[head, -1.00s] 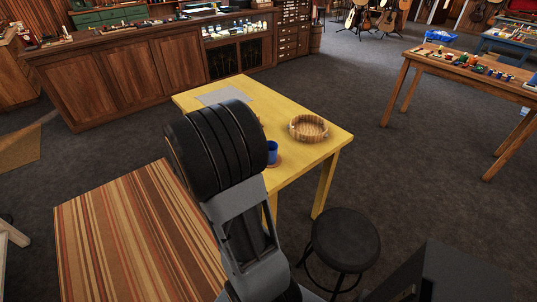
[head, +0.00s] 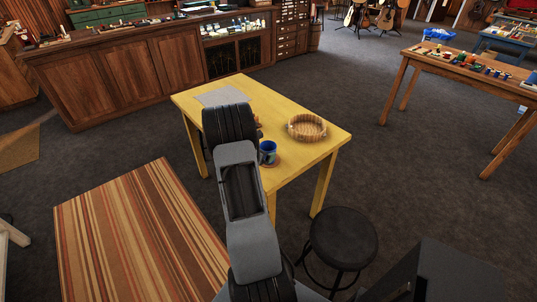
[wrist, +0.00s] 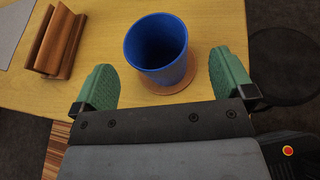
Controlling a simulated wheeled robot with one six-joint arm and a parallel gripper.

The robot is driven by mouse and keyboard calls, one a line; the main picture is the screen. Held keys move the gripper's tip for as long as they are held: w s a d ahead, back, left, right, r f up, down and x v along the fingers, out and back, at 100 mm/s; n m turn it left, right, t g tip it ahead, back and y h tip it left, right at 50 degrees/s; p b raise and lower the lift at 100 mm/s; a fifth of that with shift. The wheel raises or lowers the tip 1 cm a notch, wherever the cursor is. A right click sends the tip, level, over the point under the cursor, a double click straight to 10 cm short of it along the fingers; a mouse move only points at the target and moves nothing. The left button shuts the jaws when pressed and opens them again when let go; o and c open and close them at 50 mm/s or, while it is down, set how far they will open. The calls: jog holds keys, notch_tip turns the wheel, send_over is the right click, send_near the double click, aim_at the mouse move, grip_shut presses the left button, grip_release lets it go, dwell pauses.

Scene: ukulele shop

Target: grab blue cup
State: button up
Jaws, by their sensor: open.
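The blue cup (head: 268,152) stands upright on a round brown coaster (head: 272,164) near the front edge of the yellow table (head: 300,155). In the wrist view the blue cup (wrist: 158,50) is ahead of my gripper (wrist: 163,80), between the lines of its two green fingertips. The brown coaster (wrist: 182,87) shows under it. My gripper is open and empty, with a gap on each side of the cup. In the head view my arm hides my gripper and part of the table.
A round wooden basket (head: 307,127) sits right of the cup on the table. A brown wooden stand (wrist: 57,42) and a grey sheet (wrist: 14,28) lie left of the cup. A black stool (head: 342,238) stands at the table's front right. A striped rug (head: 130,240) covers floor at left.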

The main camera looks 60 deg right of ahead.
aim_at(273, 146)
jog(key=shift+w+p+x, duration=0.15)
jog(key=shift+p+x, duration=0.25)
jog(key=shift+x, duration=0.95)
jog(key=shift+w+p+x, duration=0.1)
jog(key=shift+p+x, duration=0.3)
jog(key=shift+x, duration=1)
jog(key=c, duration=0.9)
